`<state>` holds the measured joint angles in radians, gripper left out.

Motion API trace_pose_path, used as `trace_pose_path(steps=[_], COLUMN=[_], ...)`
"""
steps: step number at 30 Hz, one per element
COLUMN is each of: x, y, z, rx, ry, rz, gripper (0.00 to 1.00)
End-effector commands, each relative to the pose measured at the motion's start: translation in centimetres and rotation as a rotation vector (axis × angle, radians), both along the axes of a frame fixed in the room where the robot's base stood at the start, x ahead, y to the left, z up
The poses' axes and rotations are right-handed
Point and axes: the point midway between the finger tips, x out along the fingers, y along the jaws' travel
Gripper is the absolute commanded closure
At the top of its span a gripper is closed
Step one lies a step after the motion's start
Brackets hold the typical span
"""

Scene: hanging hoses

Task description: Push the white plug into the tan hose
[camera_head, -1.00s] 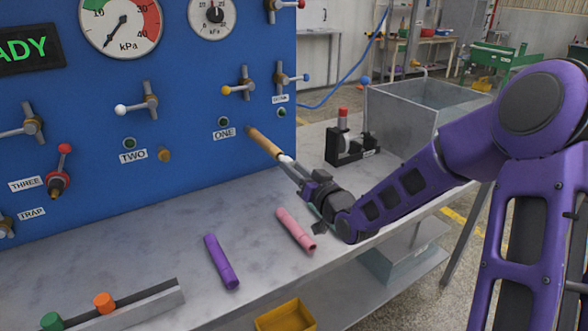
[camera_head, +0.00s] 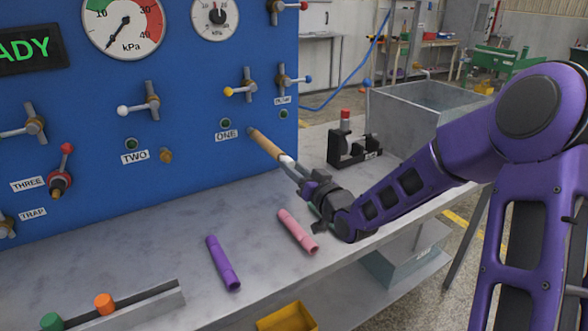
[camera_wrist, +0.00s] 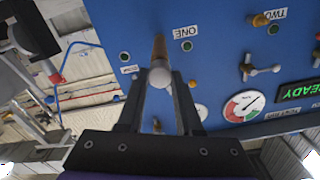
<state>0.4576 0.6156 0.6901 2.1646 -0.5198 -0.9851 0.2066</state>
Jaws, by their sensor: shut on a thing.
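The tan hose (camera_head: 268,145) sticks out from the blue panel beside the label ONE and slants down to the right. The white plug (camera_head: 287,160) is at its free end, in line with it. My gripper (camera_head: 292,168) is shut on the white plug, on the side away from the panel. In the wrist view the plug's round white end (camera_wrist: 160,77) shows between my fingers, with the tan hose (camera_wrist: 159,48) directly behind it. I cannot tell how far the plug sits inside the hose.
A pink hose piece (camera_head: 297,231) and a purple one (camera_head: 223,263) lie on the grey bench below. A black fixture with a red top (camera_head: 347,143) and a metal bin (camera_head: 410,112) stand to the right. Valve handles (camera_head: 240,90) stick out from the panel above.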

Motion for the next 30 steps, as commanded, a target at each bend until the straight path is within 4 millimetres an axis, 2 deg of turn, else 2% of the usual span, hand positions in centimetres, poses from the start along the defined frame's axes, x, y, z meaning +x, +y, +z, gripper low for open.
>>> trace_pose_path(steps=[30], x=[0.76], y=[0.48], z=[-0.01], rx=[0.001], ry=[0.001], rz=[0.0], gripper=[1.0])
